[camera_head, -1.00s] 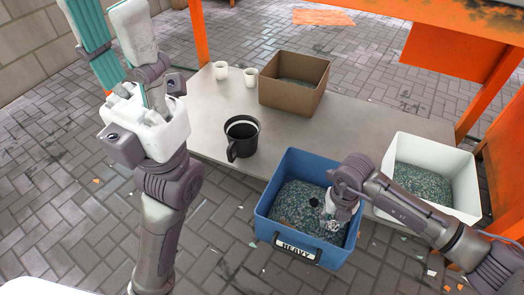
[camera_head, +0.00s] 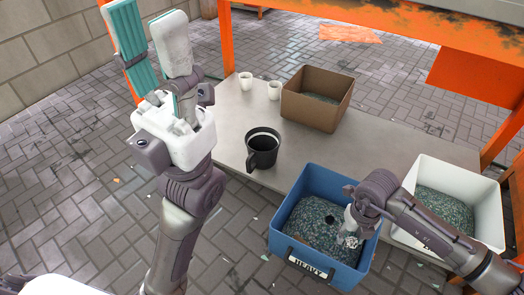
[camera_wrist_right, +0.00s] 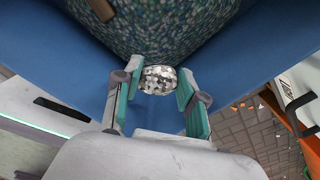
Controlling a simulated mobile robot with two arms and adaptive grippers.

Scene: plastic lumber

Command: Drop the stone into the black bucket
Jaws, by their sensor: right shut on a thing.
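The stone (camera_wrist_right: 158,80), silvery and faceted, sits between the fingers of my right gripper (camera_wrist_right: 157,72), which is shut on it. In the head view the stone (camera_head: 351,241) shows at the right gripper's tip, over the blue bin's contents. The black bucket (camera_head: 262,155), small with a side handle and pale rim, stands upright on the grey table, left of the blue bin and well apart from the right gripper. My left gripper (camera_head: 148,22) points up at the upper left, its fingers apart with nothing between them.
The blue bin (camera_head: 290,222), labelled HEAVY, holds speckled greenish material. A white bin (camera_head: 487,185) with similar filling is to its right. Orange posts frame the table.

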